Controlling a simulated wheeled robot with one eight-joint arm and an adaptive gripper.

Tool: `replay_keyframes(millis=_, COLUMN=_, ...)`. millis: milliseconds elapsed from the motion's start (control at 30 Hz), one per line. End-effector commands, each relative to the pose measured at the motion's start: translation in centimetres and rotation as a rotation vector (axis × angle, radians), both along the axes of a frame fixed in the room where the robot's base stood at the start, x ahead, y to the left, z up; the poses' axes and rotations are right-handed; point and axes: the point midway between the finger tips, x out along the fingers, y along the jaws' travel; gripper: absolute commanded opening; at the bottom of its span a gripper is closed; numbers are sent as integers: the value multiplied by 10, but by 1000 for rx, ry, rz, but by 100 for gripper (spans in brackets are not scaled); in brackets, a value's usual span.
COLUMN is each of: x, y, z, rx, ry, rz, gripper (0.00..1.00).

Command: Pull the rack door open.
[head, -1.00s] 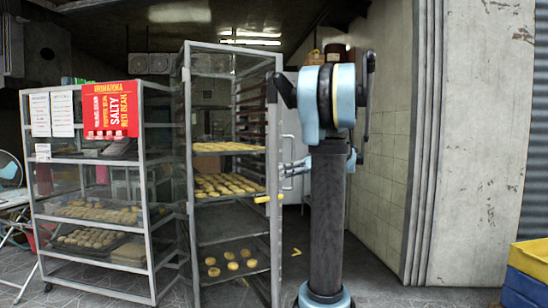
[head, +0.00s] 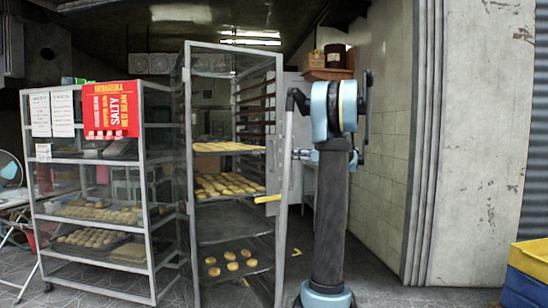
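The tall metal rack (head: 188,150) stands left of my arm in the head view, holding trays of buns. Its door (head: 284,160) is at the rack's right front side, seen nearly edge-on as a narrow upright strip. It looks slightly apart from the rack frame, but how far is hard to tell. A yellow piece (head: 267,198) sticks out by the door at mid height. My arm stands just right of the door. Small pale blue parts of it show close to the door's edge. My gripper's fingers cannot be made out, nor whether they touch the door.
A lower glass display rack (head: 146,200) with trays and a red sign (head: 111,108) stands close on the left. A tiled wall and concrete pillar (head: 470,150) rise on the right. Yellow and blue crates (head: 530,265) sit at the lower right. Floor before the pillar looks clear.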

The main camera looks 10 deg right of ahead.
Motion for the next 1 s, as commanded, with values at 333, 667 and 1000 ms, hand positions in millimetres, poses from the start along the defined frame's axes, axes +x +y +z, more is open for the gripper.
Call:
replay_keyframes(millis=333, x=37, y=51, z=0, rx=0, ry=0, rz=3, gripper=32)
replay_keyframes(millis=667, x=61, y=83, z=0, rx=0, ry=1, rz=1, gripper=32)
replay_keyframes(millis=1000, x=65, y=87, z=0, rx=0, ry=1, rz=-1, gripper=32)
